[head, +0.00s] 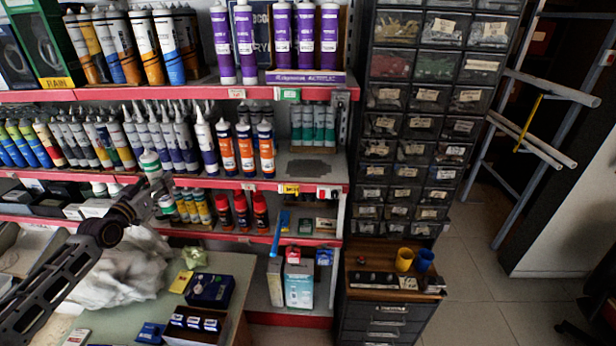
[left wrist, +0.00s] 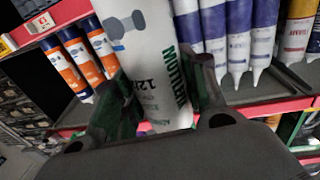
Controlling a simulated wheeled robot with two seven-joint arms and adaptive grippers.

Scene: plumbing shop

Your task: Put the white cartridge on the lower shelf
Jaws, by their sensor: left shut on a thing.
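The white cartridge (left wrist: 145,45) with green lettering sits between the two fingers of my left gripper (left wrist: 155,95) in the left wrist view. The gripper is shut on it. In the head view my left gripper (head: 160,190) is in front of the shelf rack at the left. A white and green top of the cartridge (head: 150,160) shows just above it, and the rest is hard to make out. The middle shelf (head: 310,180) holds rows of cartridges and has a bare patch at its right. A lower shelf (head: 315,239) holds smaller bottles and boxes. My right gripper is not in view.
Orange-and-blue cartridges (head: 246,148) and green ones (head: 308,125) stand near the bare patch. Red-capped bottles (head: 242,212) stand below. A table (head: 230,265) with boxes and a plastic bag (head: 115,270) is in front. A drawer cabinet (head: 425,110) stands to the right.

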